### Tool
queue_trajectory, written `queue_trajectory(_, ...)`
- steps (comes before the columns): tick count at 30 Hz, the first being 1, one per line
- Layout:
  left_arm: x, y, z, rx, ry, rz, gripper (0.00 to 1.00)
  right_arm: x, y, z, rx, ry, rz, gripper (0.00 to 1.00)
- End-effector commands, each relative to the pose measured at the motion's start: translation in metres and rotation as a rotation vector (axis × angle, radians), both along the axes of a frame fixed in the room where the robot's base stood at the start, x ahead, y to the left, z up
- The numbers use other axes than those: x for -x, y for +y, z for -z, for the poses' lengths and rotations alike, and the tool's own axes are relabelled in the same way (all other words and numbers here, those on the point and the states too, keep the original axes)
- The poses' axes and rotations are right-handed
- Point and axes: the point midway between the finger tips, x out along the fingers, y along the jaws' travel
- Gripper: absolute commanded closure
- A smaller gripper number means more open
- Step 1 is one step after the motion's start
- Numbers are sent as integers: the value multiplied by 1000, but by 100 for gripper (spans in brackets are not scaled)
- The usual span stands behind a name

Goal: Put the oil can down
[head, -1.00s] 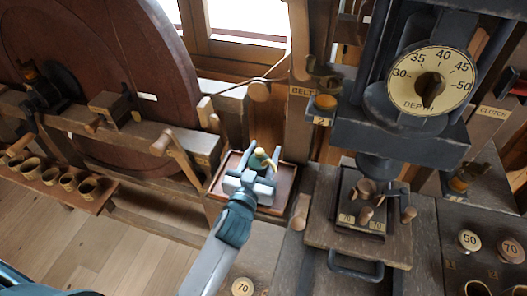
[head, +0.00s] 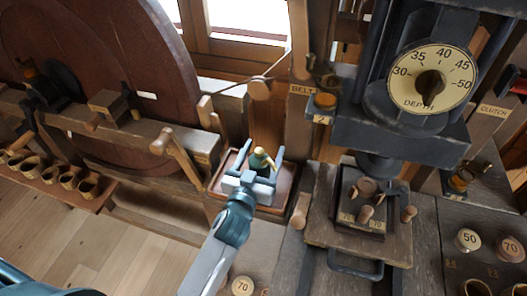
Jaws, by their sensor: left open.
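My left gripper (head: 263,153) is open, with one finger on each side of the can. Whether a finger still touches the can is too small to tell. The gripper's body hides the can's lower part and some of the tray. My right gripper is not in view.
A large wooden wheel (head: 95,75) and a lever handle (head: 162,143) are left of the tray. The press with its depth dial (head: 432,80) stands to the right. A row of small cups (head: 68,181) sits on a shelf at the left.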

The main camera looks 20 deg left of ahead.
Motion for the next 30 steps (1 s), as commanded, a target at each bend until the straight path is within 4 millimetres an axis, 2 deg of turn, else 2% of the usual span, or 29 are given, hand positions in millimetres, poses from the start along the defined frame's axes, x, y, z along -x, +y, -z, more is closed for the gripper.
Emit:
queue_trajectory(5, 21, 0, 3, 1, 1, 0, 36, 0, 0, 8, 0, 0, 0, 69)
queue_trajectory(18, 94, 3, 3, 2, 2, 0, 36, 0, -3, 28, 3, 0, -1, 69)
queue_trajectory(24, 112, 3, 2, 1, 2, 1, 36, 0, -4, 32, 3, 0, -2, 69)
queue_trajectory(30, 116, 4, 0, 0, 0, 0, 36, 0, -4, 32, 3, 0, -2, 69)
